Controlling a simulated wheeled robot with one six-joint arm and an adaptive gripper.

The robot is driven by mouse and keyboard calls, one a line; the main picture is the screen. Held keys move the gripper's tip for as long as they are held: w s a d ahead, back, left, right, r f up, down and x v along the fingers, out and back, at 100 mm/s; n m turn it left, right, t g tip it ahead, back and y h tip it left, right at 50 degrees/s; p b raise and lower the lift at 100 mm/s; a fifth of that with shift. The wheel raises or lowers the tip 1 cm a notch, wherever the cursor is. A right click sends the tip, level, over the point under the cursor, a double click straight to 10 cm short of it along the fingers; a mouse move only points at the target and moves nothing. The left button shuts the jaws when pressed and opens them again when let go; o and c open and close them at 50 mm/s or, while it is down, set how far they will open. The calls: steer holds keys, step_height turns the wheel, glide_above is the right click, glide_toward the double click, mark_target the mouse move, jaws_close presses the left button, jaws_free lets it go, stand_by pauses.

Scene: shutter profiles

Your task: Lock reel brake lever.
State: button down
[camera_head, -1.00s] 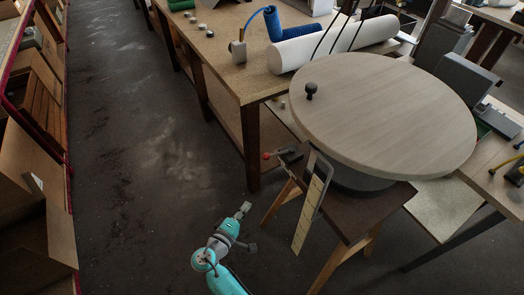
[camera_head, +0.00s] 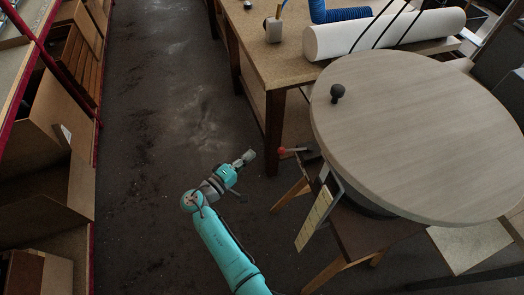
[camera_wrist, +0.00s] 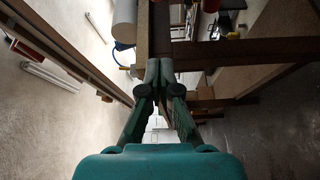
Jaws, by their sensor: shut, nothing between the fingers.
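The reel is a large round pale wooden disc (camera_head: 420,135) with a black knob (camera_head: 337,92), on a small dark stand (camera_head: 365,235). The brake lever (camera_head: 281,150), with a red tip, sticks out to the left from under the disc's left edge in the head view. My gripper (camera_head: 248,156) is shut and empty, a short way left of the red tip, apart from it in the picture. In the wrist view my gripper's fingertips (camera_wrist: 159,68) are together. I cannot make out the lever there.
A workbench (camera_head: 265,75) with a white roll (camera_head: 380,35) stands behind the stand. A perforated pale strip (camera_head: 314,220) hangs at the stand's front left. Shelving with a red frame (camera_head: 28,75) lines the left. The floor (camera_head: 165,130) between is clear.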

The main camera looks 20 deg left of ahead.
mark_target(296, 149)
steer(key=x, duration=0.9)
steer(key=shift+s+d+f, duration=0.1)
steer(key=shift+s+d, duration=1.2)
steer(key=shift+d, duration=0.05)
steer(key=shift+s+d+y, duration=0.1)
steer(key=shift+s+y, duration=0.1)
steer(key=shift+y, duration=0.1)
